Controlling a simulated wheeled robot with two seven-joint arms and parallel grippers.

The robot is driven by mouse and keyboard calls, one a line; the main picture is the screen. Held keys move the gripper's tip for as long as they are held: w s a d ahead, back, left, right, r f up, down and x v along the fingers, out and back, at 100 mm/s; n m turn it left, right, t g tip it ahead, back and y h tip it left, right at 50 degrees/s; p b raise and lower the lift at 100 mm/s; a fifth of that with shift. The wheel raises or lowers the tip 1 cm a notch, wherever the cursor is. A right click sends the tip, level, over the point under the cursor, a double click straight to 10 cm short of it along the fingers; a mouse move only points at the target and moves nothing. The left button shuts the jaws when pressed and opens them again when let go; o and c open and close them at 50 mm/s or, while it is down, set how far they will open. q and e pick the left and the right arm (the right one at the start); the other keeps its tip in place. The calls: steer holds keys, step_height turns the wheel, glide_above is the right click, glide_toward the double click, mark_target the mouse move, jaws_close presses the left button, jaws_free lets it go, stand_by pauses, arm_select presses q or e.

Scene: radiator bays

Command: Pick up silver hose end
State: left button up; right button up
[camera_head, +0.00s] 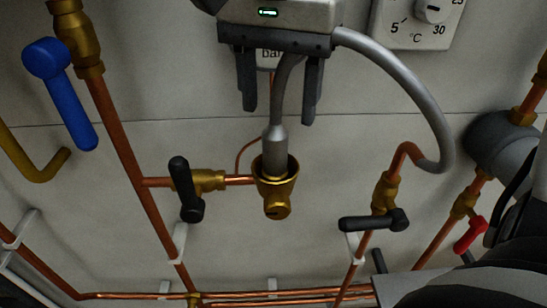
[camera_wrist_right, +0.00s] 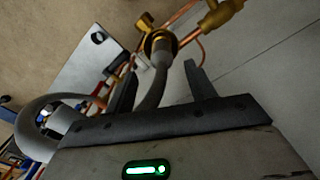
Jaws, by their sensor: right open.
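The silver hose end (camera_head: 275,135) stands upright with its lower tip inside a brass cup-shaped fitting (camera_head: 276,190). The grey hose (camera_head: 425,100) rises from it, passes behind my gripper body and loops down on the right to a copper pipe. My right gripper (camera_head: 278,115) is above the hose end, fingers pointing down and spread apart. The hose runs between the fingers without visible contact. In the right wrist view the silver hose end (camera_wrist_right: 162,55) is just beyond the open fingers, against the brass fitting (camera_wrist_right: 158,42). My left gripper is in neither view.
A black-handled valve (camera_head: 186,190) is left of the brass fitting, another black handle (camera_head: 375,221) to its right. A blue lever (camera_head: 60,92) is at the upper left, a red handle (camera_head: 470,235) at the right. Copper pipes run along the bottom before the pale wall.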

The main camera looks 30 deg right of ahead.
mark_target(275, 128)
step_height(275, 128, down, 7)
steer(key=shift+w+a+f, duration=0.1)
steer(key=shift+f, duration=0.1)
jaws_close()
stand_by(0.3)
